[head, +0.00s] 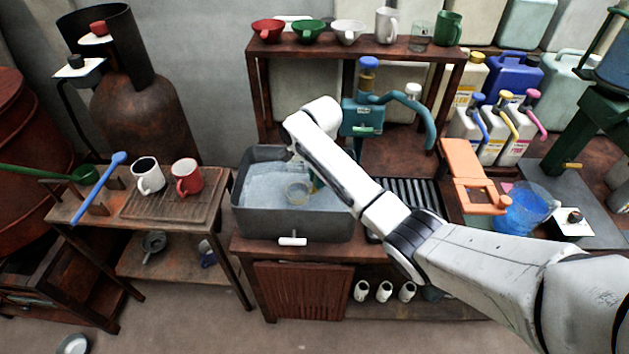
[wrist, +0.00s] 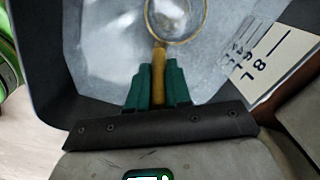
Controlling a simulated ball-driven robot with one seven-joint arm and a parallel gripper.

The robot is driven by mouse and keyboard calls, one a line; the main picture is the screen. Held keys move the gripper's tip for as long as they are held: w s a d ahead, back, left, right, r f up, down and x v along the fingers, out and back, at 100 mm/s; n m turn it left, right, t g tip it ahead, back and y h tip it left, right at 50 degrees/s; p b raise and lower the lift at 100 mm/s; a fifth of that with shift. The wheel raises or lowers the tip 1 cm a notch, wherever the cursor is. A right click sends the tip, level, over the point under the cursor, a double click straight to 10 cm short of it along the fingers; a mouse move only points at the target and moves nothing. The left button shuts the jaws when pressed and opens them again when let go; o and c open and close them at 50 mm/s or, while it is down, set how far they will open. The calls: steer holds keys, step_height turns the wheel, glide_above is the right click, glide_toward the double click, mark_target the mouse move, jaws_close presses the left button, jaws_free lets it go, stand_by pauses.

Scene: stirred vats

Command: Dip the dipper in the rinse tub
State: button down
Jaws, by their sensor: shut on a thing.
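The rinse tub (head: 290,227) is a dark grey basin of pale, cloudy water on the dark wooden stand. My gripper (wrist: 157,88) has green fingers shut on the yellow handle of the dipper (wrist: 158,62). The dipper's round, clear cup with a yellowish rim points away from the fingers. In the head view the dipper's cup (head: 297,192) is inside the tub's outline, at or close to the water surface; I cannot tell how deep it sits. My wrist partly hides the fingers and the handle there.
A teal pump (head: 362,118) with a curved spout stands right behind the tub, under a shelf (head: 420,44) of bowls and mugs. A ribbed black drainer (head: 405,190) lies to the right. A side table with a white mug (head: 148,176) and red mug (head: 187,177) stands left.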

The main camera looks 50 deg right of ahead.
steer(key=shift+r+p, duration=4.2)
steer(key=shift+r, duration=0.15)
steer(key=shift+r+p, duration=0.65)
steer(key=shift+r, duration=3.8)
steer(key=shift+g+h, duration=0.5)
steer(key=shift+g, duration=0.4)
